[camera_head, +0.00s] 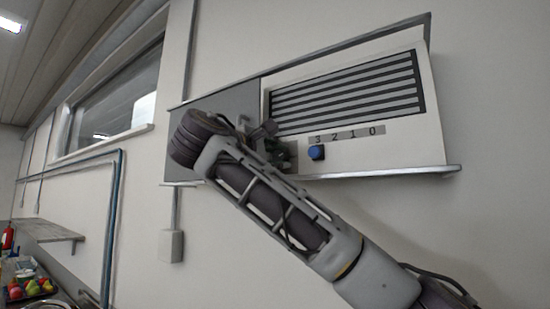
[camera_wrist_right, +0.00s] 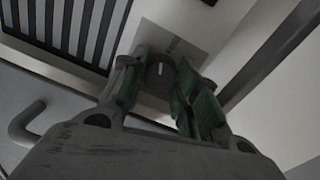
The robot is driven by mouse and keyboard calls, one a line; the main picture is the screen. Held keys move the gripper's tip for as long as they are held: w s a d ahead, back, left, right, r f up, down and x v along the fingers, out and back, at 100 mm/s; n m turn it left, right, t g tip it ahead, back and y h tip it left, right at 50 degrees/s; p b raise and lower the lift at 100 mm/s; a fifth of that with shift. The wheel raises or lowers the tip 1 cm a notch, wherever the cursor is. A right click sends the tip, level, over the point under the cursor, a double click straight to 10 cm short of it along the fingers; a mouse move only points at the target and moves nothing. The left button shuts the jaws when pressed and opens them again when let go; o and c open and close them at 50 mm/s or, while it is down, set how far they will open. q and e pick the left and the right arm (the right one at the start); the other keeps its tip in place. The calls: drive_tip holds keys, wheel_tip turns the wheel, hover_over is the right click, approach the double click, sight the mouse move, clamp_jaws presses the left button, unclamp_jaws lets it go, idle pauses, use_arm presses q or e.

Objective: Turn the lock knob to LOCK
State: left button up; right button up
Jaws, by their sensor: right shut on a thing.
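My right gripper (camera_head: 277,150) is at the lower left of the white wall panel (camera_head: 290,85). In the right wrist view my right gripper (camera_wrist_right: 160,85) has its green-padded fingers on both sides of a dark round knob (camera_wrist_right: 158,70), shut on it. A grey plate (camera_wrist_right: 180,42) with a small label lies behind the knob; I cannot read the label. In the head view the gripper and wrist hide the lock knob. My left gripper is not in view.
A blue knob (camera_head: 316,152) sits just right of the gripper, under a strip (camera_head: 347,134) marked 3 2 1 0. A slatted grille (camera_head: 350,92) is above. A ledge (camera_head: 385,172) runs below the panel. A hooked grey handle (camera_wrist_right: 27,122) shows in the wrist view.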

drive_tip(key=shift+f, duration=0.1)
drive_tip(key=o, duration=0.8)
drive_tip(key=shift+c, duration=0.2)
drive_tip(key=shift+s+a, duration=0.1)
drive_tip(key=v, duration=1.1)
drive_tip(key=shift+s+a, duration=0.25)
